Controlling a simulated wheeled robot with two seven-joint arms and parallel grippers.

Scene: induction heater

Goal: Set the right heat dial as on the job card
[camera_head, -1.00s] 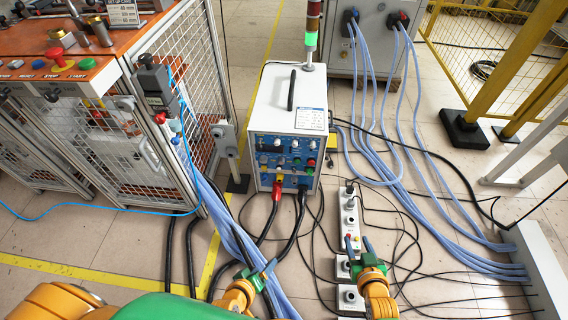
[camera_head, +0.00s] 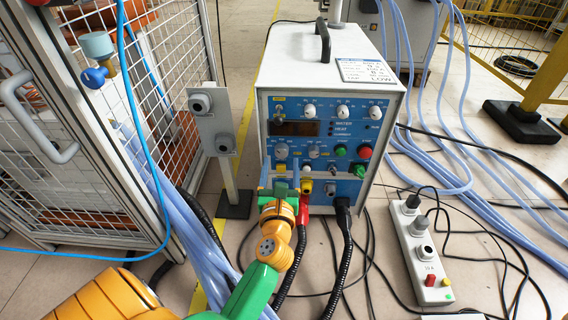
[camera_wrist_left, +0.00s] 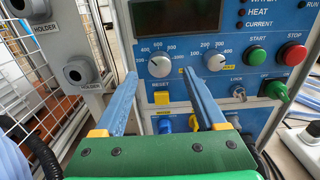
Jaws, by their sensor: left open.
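The white induction heater (camera_head: 316,80) has a blue front panel with two small scaled dials. The right heat dial (camera_wrist_left: 215,60) has a pale knob; it also shows in the head view (camera_head: 314,151). The left dial (camera_wrist_left: 160,66) is beside it. My left gripper (camera_head: 281,178) is open and empty in front of the panel's lower left part. In the left wrist view its fingertips (camera_wrist_left: 160,75) flank the left dial, and the right dial is just right of the right finger. The job card (camera_head: 370,71) lies on the heater's top; its last word reads LOW, the rest is unclear.
A green start button (camera_wrist_left: 256,55) and red stop button (camera_wrist_left: 292,54) are right of the dials. A green switch (camera_wrist_left: 276,90) sits below them. A grey holder post (camera_head: 215,125) and mesh cage stand left. Cables and a power strip (camera_head: 422,255) are on the floor right.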

